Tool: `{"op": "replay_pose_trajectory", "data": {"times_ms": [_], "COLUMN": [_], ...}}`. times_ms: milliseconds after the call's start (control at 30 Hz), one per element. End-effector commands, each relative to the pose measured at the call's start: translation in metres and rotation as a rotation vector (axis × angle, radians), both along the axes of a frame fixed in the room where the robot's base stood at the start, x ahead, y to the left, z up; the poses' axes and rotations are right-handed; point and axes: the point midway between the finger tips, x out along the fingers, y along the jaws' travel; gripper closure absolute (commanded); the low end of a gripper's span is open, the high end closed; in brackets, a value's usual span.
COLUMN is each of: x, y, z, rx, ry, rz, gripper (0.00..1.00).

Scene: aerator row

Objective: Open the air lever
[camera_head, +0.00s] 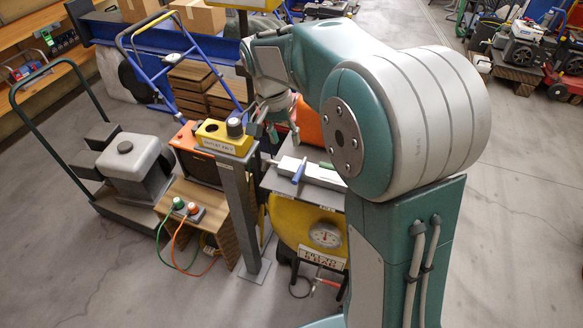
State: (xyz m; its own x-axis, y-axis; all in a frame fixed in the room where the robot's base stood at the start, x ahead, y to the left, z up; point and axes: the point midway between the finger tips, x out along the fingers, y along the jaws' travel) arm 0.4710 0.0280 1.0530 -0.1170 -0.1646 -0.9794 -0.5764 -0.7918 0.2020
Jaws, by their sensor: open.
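A yellow box (222,138) with a dark round knob (235,127) sits on top of a grey post (240,200). Its label is too small to read surely. A small red handle (328,282) shows low on the yellow machine (287,218), below a round gauge (325,235) and a lettered plate (322,257). I cannot tell for certain which part is the air lever. My gripper (284,130) is open and points down, just right of the yellow box and above the machine's grey top. It holds nothing that I can see. My arm hides the machine's right side.
A wooden box (190,222) with green and orange plugs and cables stands left of the post. A green-handled cart (122,210) carries a grey engine. A blue trolley and stacked boards stand behind. Floor is open at the front left and right.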

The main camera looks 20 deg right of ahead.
Motion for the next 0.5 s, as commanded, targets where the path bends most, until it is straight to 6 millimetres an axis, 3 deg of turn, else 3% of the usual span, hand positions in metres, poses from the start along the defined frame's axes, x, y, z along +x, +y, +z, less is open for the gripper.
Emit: {"op": "replay_pose_trajectory", "data": {"times_ms": [167, 500], "x": [-0.003, -0.010], "y": [-0.008, -0.012], "z": [-0.020, -0.081], "rx": [0.002, -0.001], "ry": [0.003, 0.003], "rz": [-0.002, 0.000], "gripper": [0.43, 0.43]}}
